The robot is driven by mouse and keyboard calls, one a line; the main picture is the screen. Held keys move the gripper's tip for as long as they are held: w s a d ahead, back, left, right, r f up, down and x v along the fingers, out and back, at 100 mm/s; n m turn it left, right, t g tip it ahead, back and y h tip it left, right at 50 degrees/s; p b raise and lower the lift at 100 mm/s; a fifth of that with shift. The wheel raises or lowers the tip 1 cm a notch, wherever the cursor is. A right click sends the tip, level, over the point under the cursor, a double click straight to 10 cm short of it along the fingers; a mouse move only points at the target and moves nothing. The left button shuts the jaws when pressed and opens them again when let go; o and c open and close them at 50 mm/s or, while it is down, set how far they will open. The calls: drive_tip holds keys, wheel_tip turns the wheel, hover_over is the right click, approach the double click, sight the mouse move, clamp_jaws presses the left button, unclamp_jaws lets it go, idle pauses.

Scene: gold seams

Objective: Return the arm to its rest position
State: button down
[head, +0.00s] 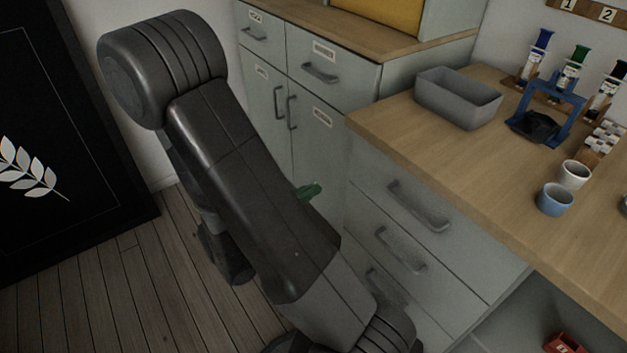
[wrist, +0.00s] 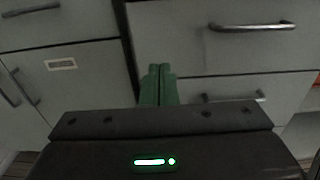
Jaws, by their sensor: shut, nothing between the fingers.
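My arm is folded across the left and middle of the head view, off the counter and in front of the cabinets. My gripper (wrist: 158,84) shows in the wrist view as two green fingers set side by side, shut with nothing between them. The fingers point at the cabinet fronts. In the head view only a green fingertip part (head: 308,190) shows past my arm; the rest is hidden behind it.
A wooden counter (head: 420,140) holds a grey bin (head: 457,97), a blue stand (head: 548,112), a white cup (head: 574,175) and a blue cup (head: 555,199). Drawers with handles (head: 419,206) stand below. A red object (head: 565,343) sits low at right. Floor (head: 110,290) is open at left.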

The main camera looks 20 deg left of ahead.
idle(0.4)
drive_tip(key=b, duration=0.2)
approach(367, 162)
drive_tip(key=shift+x, duration=2.9)
drive_tip(key=shift+a+f, duration=0.1)
